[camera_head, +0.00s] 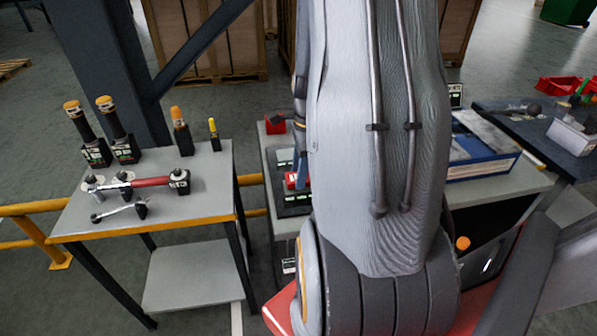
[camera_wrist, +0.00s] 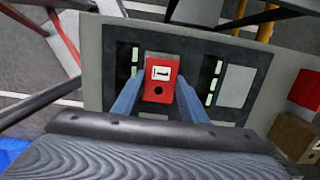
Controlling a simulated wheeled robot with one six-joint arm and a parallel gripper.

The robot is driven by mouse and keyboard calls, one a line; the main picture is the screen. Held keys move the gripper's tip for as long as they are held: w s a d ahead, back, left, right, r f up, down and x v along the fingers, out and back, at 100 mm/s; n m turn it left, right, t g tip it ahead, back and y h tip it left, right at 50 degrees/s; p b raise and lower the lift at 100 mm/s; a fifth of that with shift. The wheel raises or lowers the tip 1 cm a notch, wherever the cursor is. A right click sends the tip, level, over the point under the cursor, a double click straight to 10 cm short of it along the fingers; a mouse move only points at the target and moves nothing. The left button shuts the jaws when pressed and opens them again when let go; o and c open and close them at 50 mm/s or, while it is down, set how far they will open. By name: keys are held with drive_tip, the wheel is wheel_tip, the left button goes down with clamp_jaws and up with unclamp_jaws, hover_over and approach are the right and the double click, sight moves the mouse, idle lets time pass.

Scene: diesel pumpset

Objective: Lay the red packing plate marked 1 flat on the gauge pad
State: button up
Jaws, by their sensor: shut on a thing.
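The red packing plate marked 1 (camera_wrist: 161,72) is between the two blue fingers of my gripper (camera_wrist: 162,80) in the wrist view. The fingers are shut on its sides. Its numbered face, with a white label and a dark hole below, is toward the camera. Behind it is a black board (camera_wrist: 192,58) with small pale green labels and a light grey rectangle (camera_wrist: 236,86) on its right. I cannot tell which part is the gauge pad, or whether the plate touches the board. In the head view, the red plate (camera_head: 291,181) shows partly beside my arm.
In the head view, a side table (camera_head: 210,160) on the left bears several upright tools and a red-handled wrench (camera_head: 148,182). A blue-sided box (camera_head: 482,162) lies to the right of my arm. In the wrist view, a red block (camera_wrist: 306,90) is at the right edge.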

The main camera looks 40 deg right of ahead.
drive_tip(key=shift+f, duration=0.65)
drive_tip(key=o, duration=1.5)
drive_tip(key=shift+s+d+r+b, duration=0.15)
drive_tip(key=shift+r+b, duration=0.1)
drive_tip(key=shift+r, duration=1.05)
drive_tip(key=shift+d+r+b, duration=0.1)
drive_tip(key=shift+r+b, duration=0.2)
drive_tip(key=shift+r, duration=0.95)
drive_tip(key=shift+s+d+r+b, duration=0.15)
drive_tip(key=shift+r+b, duration=0.1)
drive_tip(key=shift+r, duration=1.05)
wheel_tip(320, 180, up, 6)
drive_tip(key=p, duration=0.6)
drive_tip(key=shift+w+a, duration=0.1)
